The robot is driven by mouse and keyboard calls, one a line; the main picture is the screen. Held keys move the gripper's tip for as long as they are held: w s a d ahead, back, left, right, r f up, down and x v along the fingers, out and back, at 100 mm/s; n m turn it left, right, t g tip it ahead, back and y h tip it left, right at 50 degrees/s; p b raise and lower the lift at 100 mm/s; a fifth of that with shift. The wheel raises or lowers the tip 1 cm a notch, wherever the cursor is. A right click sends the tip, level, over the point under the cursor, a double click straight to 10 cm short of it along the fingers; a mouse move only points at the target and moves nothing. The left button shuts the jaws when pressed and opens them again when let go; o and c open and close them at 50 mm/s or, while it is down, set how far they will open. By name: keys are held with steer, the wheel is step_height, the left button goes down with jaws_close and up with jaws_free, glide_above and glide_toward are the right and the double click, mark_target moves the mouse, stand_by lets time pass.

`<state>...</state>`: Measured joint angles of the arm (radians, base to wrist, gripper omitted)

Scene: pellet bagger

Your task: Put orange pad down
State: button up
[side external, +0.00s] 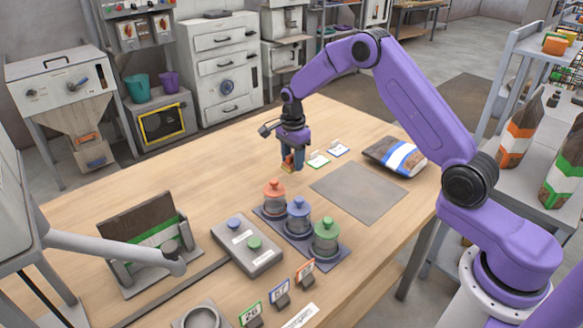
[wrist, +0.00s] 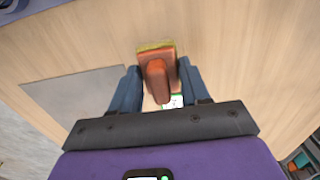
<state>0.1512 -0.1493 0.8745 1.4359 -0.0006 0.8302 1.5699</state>
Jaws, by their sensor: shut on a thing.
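My gripper (side external: 288,158) is above the wooden table, behind the row of jars. It is shut on the orange pad (wrist: 158,70), a small block with an orange-brown handle and a yellowish edge. In the wrist view the pad sits between the two blue-grey fingers of the gripper (wrist: 158,85). In the side view only a little of the orange pad (side external: 287,167) shows below the fingers. I cannot tell whether its underside touches the table (side external: 240,152).
A grey mat (side external: 358,192) lies to the right, and small white cards (side external: 318,160) lie just right of the gripper. Jars with orange, blue and green lids (side external: 298,215) stand in front. A striped bag (side external: 396,157) lies farther right.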

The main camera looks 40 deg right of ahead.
mark_target(291, 168)
steer(key=shift+w+f, duration=0.3)
steer(key=shift+f, duration=1.55)
steer(key=shift+f, duration=0.15)
steer(key=o, duration=1.1)
